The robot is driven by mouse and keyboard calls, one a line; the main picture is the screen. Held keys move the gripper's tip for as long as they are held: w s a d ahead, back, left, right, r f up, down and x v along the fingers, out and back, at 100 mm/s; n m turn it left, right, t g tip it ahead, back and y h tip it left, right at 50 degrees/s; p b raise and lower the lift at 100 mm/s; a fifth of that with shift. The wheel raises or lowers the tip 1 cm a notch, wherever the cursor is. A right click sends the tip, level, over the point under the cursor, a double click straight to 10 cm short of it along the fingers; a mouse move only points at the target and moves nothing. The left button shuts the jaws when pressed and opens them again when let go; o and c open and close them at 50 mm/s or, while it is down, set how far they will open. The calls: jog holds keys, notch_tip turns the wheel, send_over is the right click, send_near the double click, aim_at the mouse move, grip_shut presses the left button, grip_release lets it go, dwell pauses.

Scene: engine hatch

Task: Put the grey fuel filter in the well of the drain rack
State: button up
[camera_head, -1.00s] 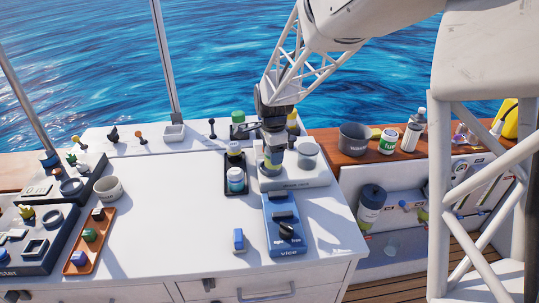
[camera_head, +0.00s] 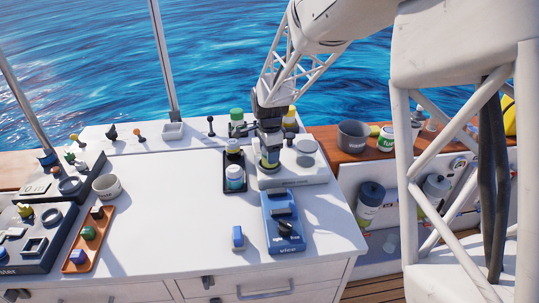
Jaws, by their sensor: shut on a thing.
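My gripper (camera_head: 269,140) points down over the left part of the drain rack (camera_head: 310,180), a pale block at the back right of the white bench. It is shut on a grey cylinder with a yellow-green band, the grey fuel filter (camera_head: 270,158). The filter is upright and its upper part is hidden by the jaws. Its foot is at the rack's left side; I cannot tell whether it is inside the well or just above it. A round light-grey part (camera_head: 306,147) is on the rack's right side.
A black tray (camera_head: 236,188) with jars stands just left of the rack. A blue vice (camera_head: 283,222) is in front, with a small blue block (camera_head: 238,238) beside it. Green- and yellow-topped bottles stand behind. The middle of the bench is clear.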

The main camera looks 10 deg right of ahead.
jog(key=shift+f, duration=0.5)
jog(key=shift+f, duration=0.1)
jog(key=o, duration=1)
jog(key=shift+o, duration=0.2)
notch_tip(320, 180, up, 12)
jog(key=shift+r, duration=0.1)
dwell(0.3)
jog(key=shift+s, duration=0.1)
